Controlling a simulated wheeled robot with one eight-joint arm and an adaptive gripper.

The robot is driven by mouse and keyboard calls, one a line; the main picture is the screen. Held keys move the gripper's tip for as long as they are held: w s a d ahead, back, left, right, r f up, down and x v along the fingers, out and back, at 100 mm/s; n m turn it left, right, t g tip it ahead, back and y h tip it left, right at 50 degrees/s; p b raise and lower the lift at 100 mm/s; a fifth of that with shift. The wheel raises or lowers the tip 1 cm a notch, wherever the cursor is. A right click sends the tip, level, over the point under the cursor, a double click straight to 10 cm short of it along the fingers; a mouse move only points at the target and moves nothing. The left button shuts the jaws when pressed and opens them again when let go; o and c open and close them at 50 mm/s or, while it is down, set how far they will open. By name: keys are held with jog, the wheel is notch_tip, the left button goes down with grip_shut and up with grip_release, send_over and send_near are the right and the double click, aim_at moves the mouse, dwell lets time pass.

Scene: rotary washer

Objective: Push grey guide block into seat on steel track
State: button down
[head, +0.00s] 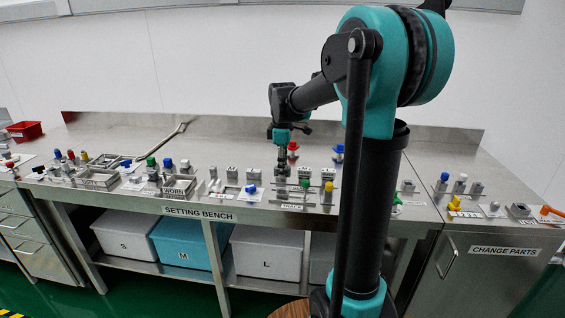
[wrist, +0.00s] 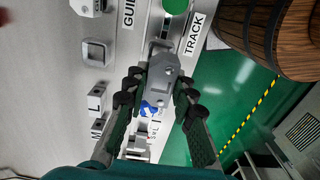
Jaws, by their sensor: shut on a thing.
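My gripper (head: 281,168) points down over the front part of the setting bench. In the wrist view my gripper (wrist: 159,84) is shut on the grey guide block (wrist: 163,70), with a dark finger on each side of it. The steel track (wrist: 158,27) shows beyond the block, beside the TRACK label (wrist: 194,36). The block is over or at the near end of the track; I cannot tell whether it touches or is seated. In the head view the block is too small to make out clearly, and the track (head: 300,194) lies behind its label.
A green knob (head: 305,184) and a yellow knob (head: 328,187) stand right of my gripper. A blue knob piece (head: 250,189) stands left. Red (head: 293,147) and blue (head: 338,150) pieces stand behind. A barrel (wrist: 270,35) is off the bench's front edge. The bench's back is mostly clear.

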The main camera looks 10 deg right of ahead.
aim_at(282, 181)
jog(key=shift+f, duration=2.95)
jog(key=c, duration=1.2)
grip_release()
notch_tip(282, 181, up, 12)
jog(key=shift+f, duration=0.25)
jog(key=s+d+f+m+t, duration=0.1)
jog(key=s+f+m, duration=0.3)
jog(key=s+f, duration=0.3)
jog(key=s+d+f+m+t, duration=0.1)
jog(key=s+f+m, duration=0.4)
jog(key=s+f, duration=0.2)
jog(key=s+d+f+m+t, duration=0.2)
jog(key=s+f+m, duration=0.3)
jog(key=s, duration=0.3)
jog(key=shift+f, duration=0.9)
